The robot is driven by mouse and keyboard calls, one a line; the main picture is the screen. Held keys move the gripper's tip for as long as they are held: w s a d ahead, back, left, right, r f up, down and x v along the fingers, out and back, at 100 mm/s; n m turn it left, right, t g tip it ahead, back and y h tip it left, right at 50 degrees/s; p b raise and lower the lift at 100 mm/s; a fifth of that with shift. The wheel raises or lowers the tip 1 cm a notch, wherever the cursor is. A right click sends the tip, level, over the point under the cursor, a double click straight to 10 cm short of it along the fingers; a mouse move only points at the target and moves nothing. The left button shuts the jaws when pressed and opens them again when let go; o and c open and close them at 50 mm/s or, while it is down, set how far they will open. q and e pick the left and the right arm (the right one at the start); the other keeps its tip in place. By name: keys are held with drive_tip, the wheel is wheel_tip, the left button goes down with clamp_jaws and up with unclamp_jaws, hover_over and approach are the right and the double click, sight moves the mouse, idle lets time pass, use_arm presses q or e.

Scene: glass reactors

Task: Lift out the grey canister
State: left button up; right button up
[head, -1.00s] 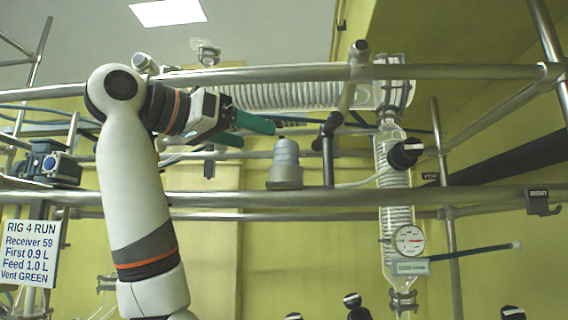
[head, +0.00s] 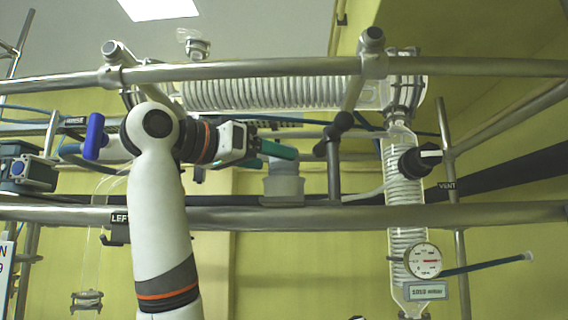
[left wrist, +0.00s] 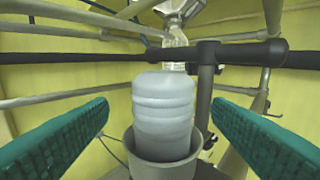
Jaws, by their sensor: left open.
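The grey canister (head: 283,166) stands upright in a grey cup-shaped holder (head: 284,190) on the rail, its lower end hidden inside. In the left wrist view the canister (left wrist: 163,105) is a pale ribbed bottle with rounded shoulders, rising from the round holder (left wrist: 195,160). My left gripper (head: 278,158) has green fingers and is open. In the head view its fingers overlap the canister's top. In the wrist view the fingers (left wrist: 160,106) lie on either side of the canister, with a gap at each side. My right gripper is not in view.
Metal rails run above (head: 290,70) and below (head: 400,216) the canister. A dark post with a clamp (head: 334,150) stands just right of it. Farther right are a glass coil column (head: 405,240), a black valve (head: 418,161) and a gauge (head: 423,260). A blue-handled valve (head: 94,137) is at left.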

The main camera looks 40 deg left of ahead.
use_arm(q)
drive_tip(key=w+p, duration=0.1)
drive_tip(key=w, duration=0.1)
drive_tip(key=w+d+r+p, duration=0.1)
drive_tip(key=shift+w+p, duration=0.1)
drive_tip(key=shift+p, duration=0.25)
drive_tip(key=shift+w+d+f, duration=0.2)
drive_tip(key=shift+w+d, duration=0.05)
drive_tip(key=shift+w, duration=0.3)
drive_tip(key=shift+a, duration=0.1)
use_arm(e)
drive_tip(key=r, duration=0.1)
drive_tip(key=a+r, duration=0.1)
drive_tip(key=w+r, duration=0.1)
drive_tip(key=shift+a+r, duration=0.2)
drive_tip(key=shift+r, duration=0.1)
use_arm(q)
drive_tip(key=c, duration=1.1)
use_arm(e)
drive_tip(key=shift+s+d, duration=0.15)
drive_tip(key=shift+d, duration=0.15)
